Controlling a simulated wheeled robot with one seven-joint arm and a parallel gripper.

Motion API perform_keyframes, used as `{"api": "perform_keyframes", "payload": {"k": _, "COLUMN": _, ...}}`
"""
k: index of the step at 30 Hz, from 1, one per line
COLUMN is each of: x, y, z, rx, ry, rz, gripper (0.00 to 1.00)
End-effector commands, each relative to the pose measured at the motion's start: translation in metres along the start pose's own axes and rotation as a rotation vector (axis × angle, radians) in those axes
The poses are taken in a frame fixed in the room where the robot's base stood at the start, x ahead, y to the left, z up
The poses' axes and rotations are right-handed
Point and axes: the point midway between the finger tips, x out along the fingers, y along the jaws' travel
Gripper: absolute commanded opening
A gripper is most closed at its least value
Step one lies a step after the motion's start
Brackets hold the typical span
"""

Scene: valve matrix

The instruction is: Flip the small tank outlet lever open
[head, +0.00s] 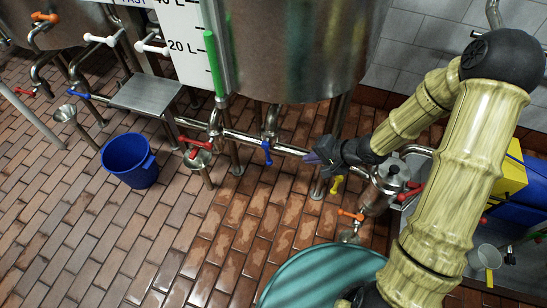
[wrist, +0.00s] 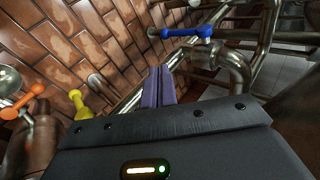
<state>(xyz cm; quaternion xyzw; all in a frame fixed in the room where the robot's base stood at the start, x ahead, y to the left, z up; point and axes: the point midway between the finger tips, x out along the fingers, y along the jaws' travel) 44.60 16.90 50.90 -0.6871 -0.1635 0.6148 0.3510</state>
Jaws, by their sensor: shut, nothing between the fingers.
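My gripper (head: 312,158) is shut and empty beside the pipe run below the steel tank (head: 300,50). Its purple fingers show closed together in the wrist view (wrist: 160,84). A blue lever (head: 266,151) hangs down on the pipework under this tank, left of and apart from the fingertips; a blue lever also shows ahead in the wrist view (wrist: 187,32). A yellow lever (head: 337,184) and an orange lever (head: 350,214) sit low near a small steel vessel (head: 388,180). No label shows which lever is the small tank outlet.
A horizontal steel pipe (head: 245,138) runs along low at the tank legs. A red lever (head: 195,142) is further left. A blue bucket (head: 129,160) stands at left, a teal round tub (head: 320,275) in front. The tiled floor (head: 220,225) between is clear.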

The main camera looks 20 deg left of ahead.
Motion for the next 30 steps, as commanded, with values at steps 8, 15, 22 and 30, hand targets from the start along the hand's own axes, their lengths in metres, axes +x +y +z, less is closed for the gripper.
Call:
{"api": "perform_keyframes", "payload": {"k": 8, "x": 0.009, "y": -0.002, "z": 0.004, "rx": -0.011, "ry": -0.009, "rz": -0.001, "gripper": 0.00}}
{"api": "perform_keyframes", "payload": {"k": 15, "x": 0.038, "y": 0.001, "z": 0.003, "rx": -0.012, "ry": -0.009, "rz": -0.001, "gripper": 0.00}}
{"api": "perform_keyframes", "payload": {"k": 22, "x": 0.072, "y": 0.001, "z": 0.003, "rx": -0.011, "ry": -0.008, "rz": -0.001, "gripper": 0.00}}
{"api": "perform_keyframes", "payload": {"k": 30, "x": 0.111, "y": -0.001, "z": 0.003, "rx": -0.013, "ry": -0.006, "rz": -0.002, "gripper": 0.00}}
